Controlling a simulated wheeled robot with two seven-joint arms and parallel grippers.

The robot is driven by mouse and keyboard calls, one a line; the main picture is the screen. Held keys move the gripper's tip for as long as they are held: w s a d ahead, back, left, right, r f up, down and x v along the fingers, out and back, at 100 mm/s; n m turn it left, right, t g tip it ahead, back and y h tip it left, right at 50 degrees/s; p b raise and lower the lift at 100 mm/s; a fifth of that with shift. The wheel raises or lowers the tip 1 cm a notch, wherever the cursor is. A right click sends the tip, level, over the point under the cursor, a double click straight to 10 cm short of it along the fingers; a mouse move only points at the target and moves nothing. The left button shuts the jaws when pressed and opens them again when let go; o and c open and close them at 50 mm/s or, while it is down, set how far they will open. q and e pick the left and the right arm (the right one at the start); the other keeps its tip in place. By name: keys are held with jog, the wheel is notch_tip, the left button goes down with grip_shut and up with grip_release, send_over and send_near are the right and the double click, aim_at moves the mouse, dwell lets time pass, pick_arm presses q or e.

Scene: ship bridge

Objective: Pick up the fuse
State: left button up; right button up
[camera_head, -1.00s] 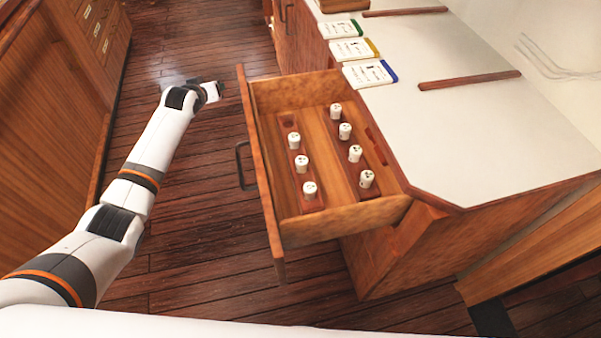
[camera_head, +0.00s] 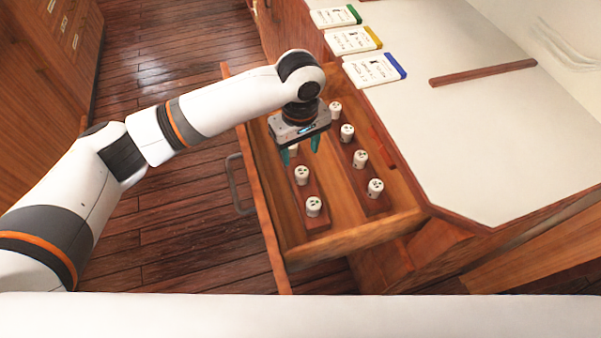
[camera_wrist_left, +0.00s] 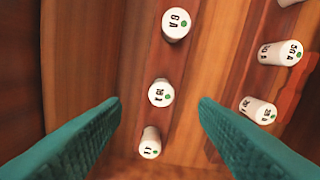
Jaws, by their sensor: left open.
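Several white cylindrical fuses stand upright in two rows on wooden strips in the open drawer (camera_head: 334,240). In the left row are a near fuse (camera_head: 313,207), a middle fuse (camera_head: 301,175) and a far fuse, mostly hidden behind my left gripper (camera_head: 301,147). The right row includes one fuse (camera_head: 375,188) nearest me. My left gripper points down over the far end of the left row, open and empty. In the left wrist view, its teal fingers (camera_wrist_left: 160,115) frame a fuse (camera_wrist_left: 160,92) and a smaller-looking fuse (camera_wrist_left: 150,142), apart from both. My right gripper is not in view.
The white countertop (camera_head: 450,130) lies right of the drawer, with several labelled cards, one blue-edged (camera_head: 374,70), and a wooden strip (camera_head: 483,72). The drawer front with its handle (camera_head: 236,185) faces left. Wooden floor (camera_head: 160,230) is clear beside it.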

aim_at(302, 171)
pick_arm(q)
notch_tip(302, 171, down, 3)
jog(key=shift+f, duration=0.1)
jog(key=shift+s+d+f+b, duration=0.1)
jog(key=shift+f+b, duration=0.05)
jog(key=shift+f, duration=1.15)
jog(key=shift+s+d+f+b, duration=0.1)
jog(key=shift+f+b, duration=0.05)
jog(key=shift+f, duration=1.15)
jog(key=c, duration=1.1)
